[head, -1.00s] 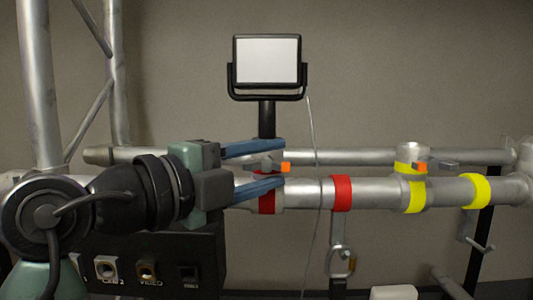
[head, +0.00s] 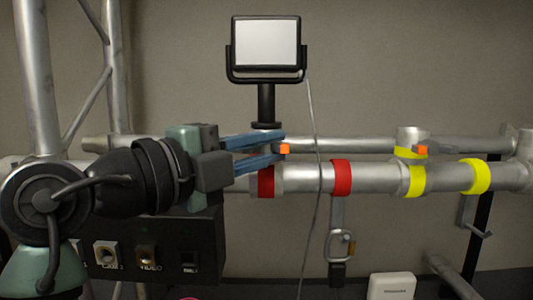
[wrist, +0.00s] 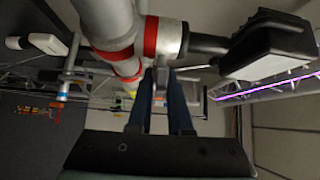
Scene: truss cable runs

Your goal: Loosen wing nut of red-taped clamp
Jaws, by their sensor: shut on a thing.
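The red-taped clamp (head: 265,181) sits around the silver truss tube, under the post of a lamp. Its wing nut has an orange tip (head: 284,148) that shows just past my fingertips. My gripper (head: 272,147) comes in from the left, with its two blue fingers close together and shut on the wing nut. The fingers hide most of the nut. In the wrist view my fingers (wrist: 160,82) reach up to the nut beside the clamp's red tape (wrist: 150,37).
A second red tape band (head: 341,177) is to the right on the tube. A yellow-taped clamp (head: 417,178) with its own orange-tipped nut is further right. The lamp (head: 266,43) stands above, and its cable (head: 316,190) hangs close to my fingertips. A carabiner (head: 341,243) hangs below.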

